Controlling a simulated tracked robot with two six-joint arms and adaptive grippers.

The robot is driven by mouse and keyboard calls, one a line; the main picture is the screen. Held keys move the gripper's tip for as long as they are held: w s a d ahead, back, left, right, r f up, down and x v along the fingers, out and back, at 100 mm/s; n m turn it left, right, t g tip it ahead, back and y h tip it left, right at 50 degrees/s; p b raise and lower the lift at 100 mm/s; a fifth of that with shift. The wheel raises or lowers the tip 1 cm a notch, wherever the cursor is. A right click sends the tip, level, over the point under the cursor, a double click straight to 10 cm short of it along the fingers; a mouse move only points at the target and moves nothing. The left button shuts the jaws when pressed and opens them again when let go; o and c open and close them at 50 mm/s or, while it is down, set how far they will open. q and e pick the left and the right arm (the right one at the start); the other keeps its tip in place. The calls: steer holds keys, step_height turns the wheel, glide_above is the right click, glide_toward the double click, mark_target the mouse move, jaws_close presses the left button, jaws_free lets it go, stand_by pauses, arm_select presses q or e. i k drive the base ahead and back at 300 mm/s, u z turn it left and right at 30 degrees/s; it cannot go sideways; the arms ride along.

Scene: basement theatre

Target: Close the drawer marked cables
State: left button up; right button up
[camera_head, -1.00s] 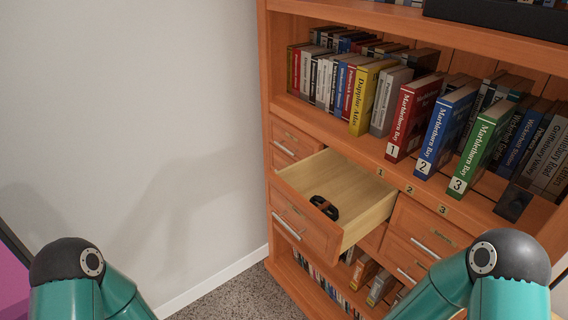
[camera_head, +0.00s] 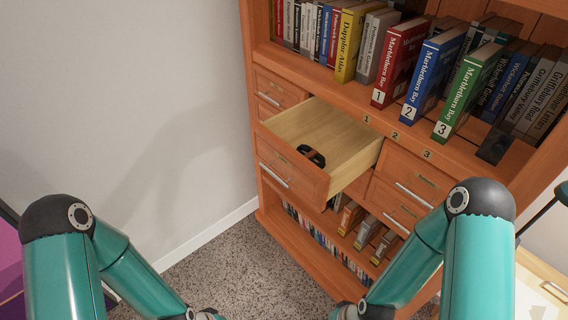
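A wooden drawer (camera_head: 290,172) stands pulled out of the bookcase in the head view, with its light inner box open to above. A small black object (camera_head: 311,156) lies inside it. The drawer front has a silver handle and a small label above it that is too small to read. My two teal arms come in from the lower left and lower right. Their forearms point inward at the bottom edge, below and in front of the open drawer. Both grippers are cut off at or below the bottom edge, so their fingers do not show.
The bookcase (camera_head: 250,60) holds books above the drawers, with numbered red, blue and green volumes at the right. Shut drawers (camera_head: 409,193) flank the open one. A low shelf holds more books. Grey carpet (camera_head: 240,262) is clear in front. A plain wall (camera_head: 140,120) is at the left.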

mark_target(349, 147)
steer(key=z, duration=0.65)
steer(key=k, duration=1.4)
steer(key=u, duration=0.7)
steer(key=i, duration=1)
steer(key=z, duration=0.05)
